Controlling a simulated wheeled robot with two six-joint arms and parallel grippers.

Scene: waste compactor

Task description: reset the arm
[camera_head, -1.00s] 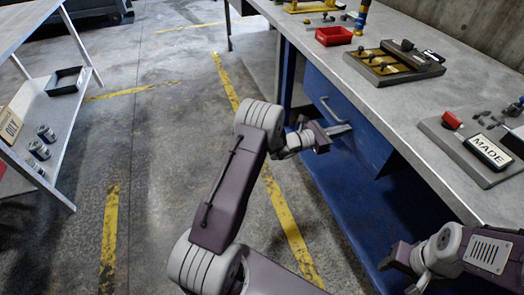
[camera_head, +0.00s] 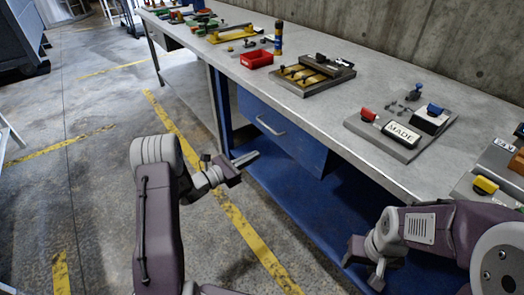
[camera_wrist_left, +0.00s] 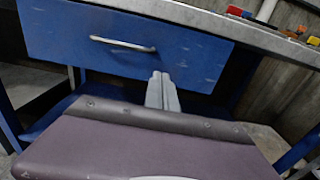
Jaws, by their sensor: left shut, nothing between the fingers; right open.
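My left gripper (camera_head: 245,159) is shut and empty in the head view, in front of the blue drawer unit under the workbench. In the left wrist view its closed fingers (camera_wrist_left: 162,92) show against the front of the blue drawer (camera_wrist_left: 120,44), below the drawer handle (camera_wrist_left: 122,44). The fingers look apart from the handle. My right gripper (camera_head: 366,262) is low at the bottom right of the head view, beside the bench's front edge. It is open, with its fingers pointing down, and I see nothing held in it.
The grey workbench (camera_head: 330,125) runs along the right. The floor (camera_head: 75,190) at left is clear, with yellow lines.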

